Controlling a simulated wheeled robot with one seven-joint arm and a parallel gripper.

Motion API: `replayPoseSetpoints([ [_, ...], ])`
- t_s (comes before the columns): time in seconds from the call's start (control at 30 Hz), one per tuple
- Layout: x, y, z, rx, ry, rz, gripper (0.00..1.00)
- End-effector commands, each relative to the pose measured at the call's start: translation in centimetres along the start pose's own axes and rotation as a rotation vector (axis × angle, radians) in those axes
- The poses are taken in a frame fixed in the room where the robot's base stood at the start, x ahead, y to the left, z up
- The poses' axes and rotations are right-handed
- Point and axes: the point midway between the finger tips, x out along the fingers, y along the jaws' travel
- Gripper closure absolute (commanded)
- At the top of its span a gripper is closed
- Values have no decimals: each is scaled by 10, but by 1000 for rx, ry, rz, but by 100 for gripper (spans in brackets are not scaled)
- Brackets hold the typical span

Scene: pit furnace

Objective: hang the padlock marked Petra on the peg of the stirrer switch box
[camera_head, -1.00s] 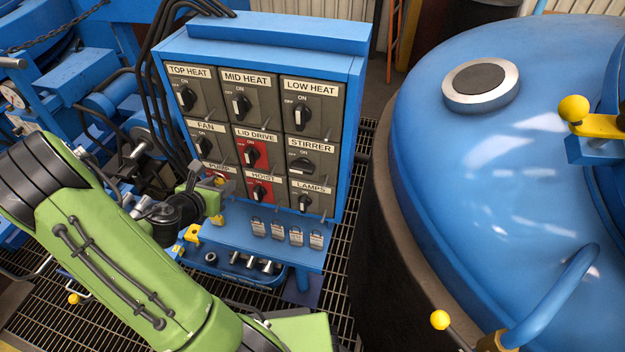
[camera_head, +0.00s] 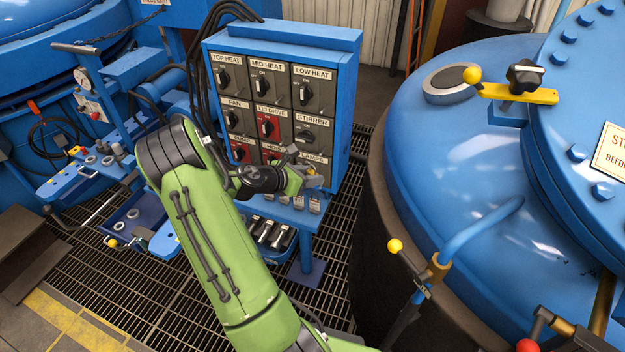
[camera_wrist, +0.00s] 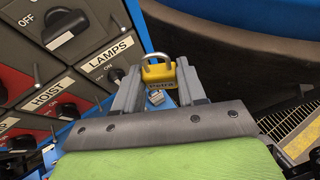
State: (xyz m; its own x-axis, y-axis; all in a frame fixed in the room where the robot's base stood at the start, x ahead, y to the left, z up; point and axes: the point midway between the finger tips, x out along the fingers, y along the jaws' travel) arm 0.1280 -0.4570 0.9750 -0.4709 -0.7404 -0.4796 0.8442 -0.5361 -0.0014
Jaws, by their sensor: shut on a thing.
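My gripper (camera_wrist: 160,80) is shut on a yellow padlock (camera_wrist: 160,72), which is upright with its shackle up. Its face reads Petra, partly blurred. In the head view, my gripper (camera_head: 306,174) is in front of the lower right of the switch panel, near the LAMPS box. The stirrer switch box (camera_head: 322,138) is in the right column, between LOW HEAT and LAMPS. Its knob (camera_wrist: 65,28) shows at the top left of the wrist view, with its label out of frame. The padlock is apart from the panel.
The LAMPS box (camera_wrist: 125,62) is beside the gripper in the wrist view. Several grey padlocks (camera_head: 298,203) stand along the shelf below the panel. A large blue furnace lid (camera_head: 440,140) is close on the right. Open grating (camera_head: 335,240) lies below.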

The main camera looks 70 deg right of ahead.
Motion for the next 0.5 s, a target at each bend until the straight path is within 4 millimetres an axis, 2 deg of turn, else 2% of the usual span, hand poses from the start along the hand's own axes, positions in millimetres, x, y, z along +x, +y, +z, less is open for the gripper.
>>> replayPoseSetpoints([
  [0.5, 29, 14, 11, 3, -2, -3, 92],
])
